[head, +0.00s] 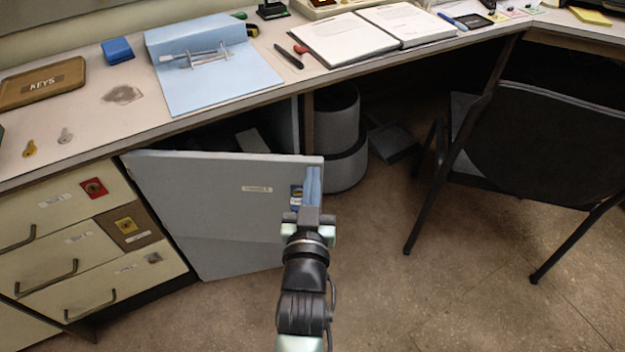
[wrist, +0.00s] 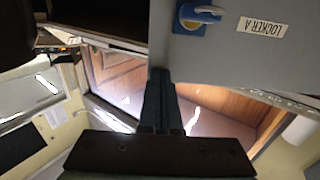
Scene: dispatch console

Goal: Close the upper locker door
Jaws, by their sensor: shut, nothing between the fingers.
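The grey locker door (head: 215,205) stands open below the desk, swung out from the cabinet beside the drawers. It carries a white label, which reads "LOCKER A" in the wrist view (wrist: 261,27), and a blue plate with a handle (wrist: 198,16) near its free edge. My gripper (head: 313,175) is shut and empty at the door's right, free edge, in front of part of the blue plate. In the wrist view its fingertips (wrist: 159,75) overlap the door's edge; I cannot tell whether they touch it. The locker's inside is dark and mostly hidden behind the door.
Drawers with handles (head: 85,240) stand left of the door. The desk top (head: 120,95) above holds a blue binder (head: 225,85) and an open book. A grey bin (head: 345,140) stands behind the door's free edge. A black chair (head: 540,140) is at right; floor between is clear.

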